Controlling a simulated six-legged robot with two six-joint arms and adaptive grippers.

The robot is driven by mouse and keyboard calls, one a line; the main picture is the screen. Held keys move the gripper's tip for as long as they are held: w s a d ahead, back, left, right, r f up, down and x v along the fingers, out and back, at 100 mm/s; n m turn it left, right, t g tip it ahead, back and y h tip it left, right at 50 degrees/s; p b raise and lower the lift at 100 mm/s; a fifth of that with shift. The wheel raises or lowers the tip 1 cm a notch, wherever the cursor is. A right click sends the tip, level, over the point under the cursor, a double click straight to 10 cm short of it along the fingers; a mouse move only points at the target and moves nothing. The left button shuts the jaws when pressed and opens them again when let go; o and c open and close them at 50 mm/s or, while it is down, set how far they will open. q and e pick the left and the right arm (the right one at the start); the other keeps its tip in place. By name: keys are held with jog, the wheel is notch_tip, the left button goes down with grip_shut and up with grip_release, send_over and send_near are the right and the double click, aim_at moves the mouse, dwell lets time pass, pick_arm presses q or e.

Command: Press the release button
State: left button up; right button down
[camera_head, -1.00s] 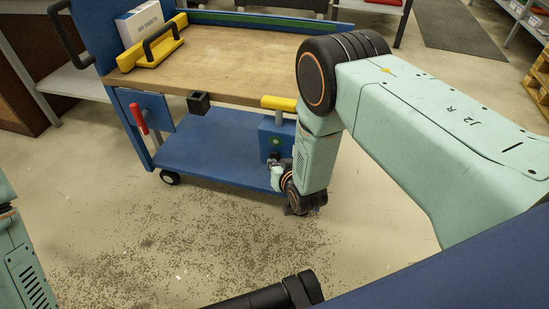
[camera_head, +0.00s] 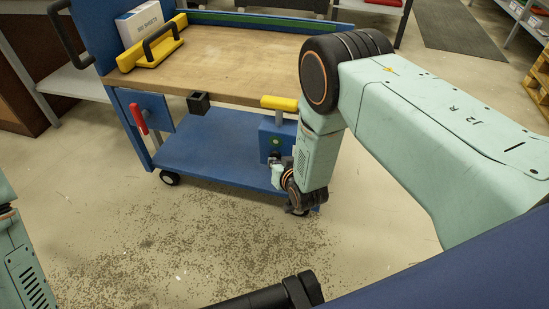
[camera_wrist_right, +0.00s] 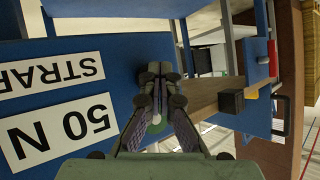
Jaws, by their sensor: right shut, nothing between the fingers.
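The green release button (camera_head: 275,141) is on the front of a blue box (camera_head: 266,128) below the cart's tabletop. In the right wrist view a small part of the green button (camera_wrist_right: 156,119) shows between my fingers. My right gripper (camera_head: 273,158) is shut and empty, with its fingertips just below the button in the head view. In the right wrist view the fingertips (camera_wrist_right: 155,75) point at the blue face; I cannot tell whether they touch it. My left gripper is out of view; only part of my left arm shows.
The blue cart has a wooden top (camera_head: 240,65) and a blue lower shelf (camera_head: 205,150). A yellow bar (camera_head: 279,103) sits above the box. A red handle (camera_head: 138,118) and a black block (camera_head: 199,103) are on the cart's front. White labels (camera_wrist_right: 60,130) lie beside the fingers.

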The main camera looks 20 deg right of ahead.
jog(key=shift+w+d+r, duration=0.1)
jog(key=shift+w, duration=0.1)
dwell(0.3)
jog(key=shift+s, duration=0.1)
jog(key=shift+s+a+p, duration=0.5)
jog(key=shift+s+a, duration=0.05)
jog(key=shift+s, duration=0.2)
jog(key=s+a, duration=0.1)
jog(key=s+a+p, duration=0.1)
jog(key=s+p, duration=0.1)
jog(key=s, duration=0.1)
jog(key=shift+s+a, duration=0.1)
jog(key=shift+a, duration=0.3)
dwell(0.7)
